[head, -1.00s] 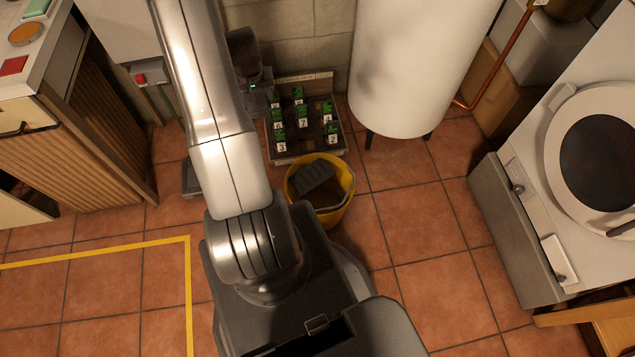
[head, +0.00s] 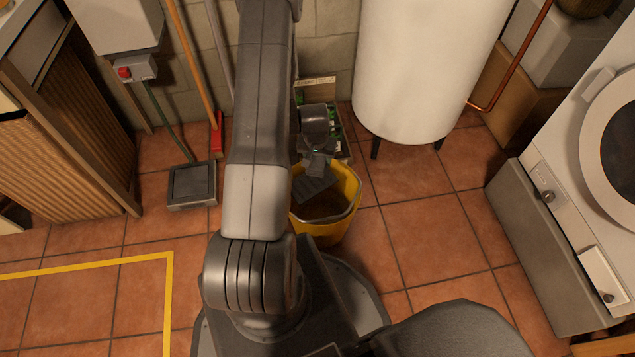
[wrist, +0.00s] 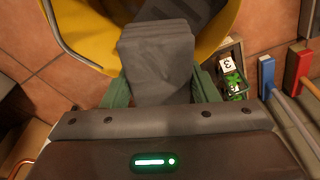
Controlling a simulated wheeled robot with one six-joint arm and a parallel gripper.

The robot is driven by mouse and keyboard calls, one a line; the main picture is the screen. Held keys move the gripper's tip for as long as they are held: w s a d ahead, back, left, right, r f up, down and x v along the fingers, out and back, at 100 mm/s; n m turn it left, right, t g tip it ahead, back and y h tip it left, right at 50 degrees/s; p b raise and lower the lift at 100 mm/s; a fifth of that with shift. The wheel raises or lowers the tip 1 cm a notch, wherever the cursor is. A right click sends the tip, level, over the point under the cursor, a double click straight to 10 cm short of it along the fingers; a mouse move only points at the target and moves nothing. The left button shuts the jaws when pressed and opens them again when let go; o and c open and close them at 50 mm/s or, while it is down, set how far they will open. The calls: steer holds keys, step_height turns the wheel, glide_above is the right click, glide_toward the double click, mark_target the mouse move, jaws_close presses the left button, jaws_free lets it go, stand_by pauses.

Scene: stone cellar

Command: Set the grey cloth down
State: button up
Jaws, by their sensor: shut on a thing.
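My gripper (wrist: 157,86) is shut on the grey cloth (wrist: 156,48), which fills the space between its green fingers in the wrist view. The cloth sticks out beyond the fingertips, over the edge of a yellow bucket (wrist: 92,28). In the head view my gripper (head: 318,163) is above the back rim of the yellow bucket (head: 348,205). A dark grey ridged insert (head: 313,188) sits in the bucket. In the head view I cannot clearly tell the cloth from the grey gripper and insert.
A crate of numbered plants (head: 341,140) stands behind the bucket, partly hidden by my arm. A white tank (head: 418,70) on legs is to the right. A grey floor box (head: 192,186) and broom handles (head: 192,65) are to the left. Tiled floor (head: 425,225) is clear right of the bucket.

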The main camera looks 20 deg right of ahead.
mark_target(317, 161)
step_height(317, 161, down, 9)
steer(key=b, duration=0.5)
steer(key=shift+f, duration=0.1)
steer(key=shift+f+b, duration=0.15)
steer(key=shift+b, duration=0.2)
steer(key=o, duration=0.9)
steer(key=shift+o, duration=0.4)
steer(key=r+p, duration=0.2)
steer(key=r, duration=0.2)
steer(key=s+r+p, duration=0.1)
steer(key=r+p, duration=0.1)
steer(key=r, duration=0.2)
steer(key=a+r+p, duration=0.1)
steer(key=r+p, duration=0.1)
steer(key=r, duration=0.2)
steer(key=shift+s+r, duration=0.1)
steer(key=shift+s, duration=0.15)
